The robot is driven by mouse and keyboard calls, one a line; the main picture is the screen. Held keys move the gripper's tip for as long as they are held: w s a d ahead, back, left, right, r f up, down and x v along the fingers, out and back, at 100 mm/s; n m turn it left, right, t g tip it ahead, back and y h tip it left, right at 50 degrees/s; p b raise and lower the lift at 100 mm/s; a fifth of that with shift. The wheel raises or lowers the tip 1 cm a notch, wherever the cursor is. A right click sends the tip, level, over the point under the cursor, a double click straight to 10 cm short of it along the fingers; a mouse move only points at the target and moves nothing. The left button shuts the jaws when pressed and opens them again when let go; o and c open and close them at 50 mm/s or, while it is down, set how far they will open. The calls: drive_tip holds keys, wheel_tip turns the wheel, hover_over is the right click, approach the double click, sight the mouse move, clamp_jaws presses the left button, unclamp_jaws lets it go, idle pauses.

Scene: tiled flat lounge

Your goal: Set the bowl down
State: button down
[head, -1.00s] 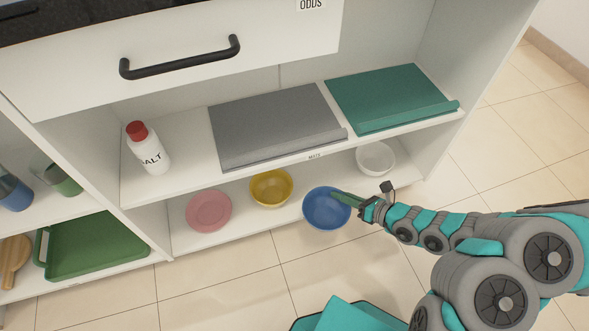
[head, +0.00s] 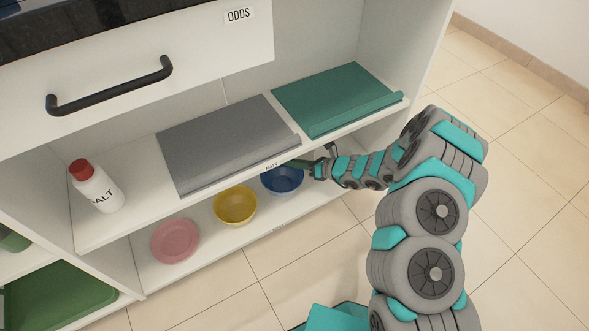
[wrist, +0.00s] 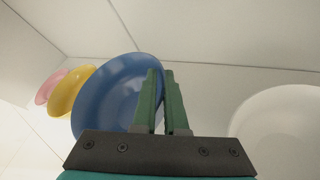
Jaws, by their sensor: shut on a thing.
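The blue bowl (head: 282,181) is inside the lower shelf bay, right of the yellow bowl, partly under the upper shelf board. My gripper (head: 300,163) is shut on its rim from the right. In the wrist view the green fingers (wrist: 161,75) pinch the right edge of the blue bowl (wrist: 108,90). I cannot tell whether its base touches the lower shelf (head: 205,258) or is slightly above it.
The yellow bowl (head: 235,206) and a pink bowl (head: 175,240) stand to the left on the lower shelf. A white bowl (wrist: 280,125) is close on the right in the wrist view; my arm hides it in the head view. The upper shelf (head: 125,222) hangs over the bay.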

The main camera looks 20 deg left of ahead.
drive_tip(key=shift+f, duration=1.65)
drive_tip(key=c, duration=0.9)
unclamp_jaws()
drive_tip(key=shift+f, duration=0.1)
drive_tip(key=v, duration=1.2)
drive_tip(key=shift+p, duration=0.4)
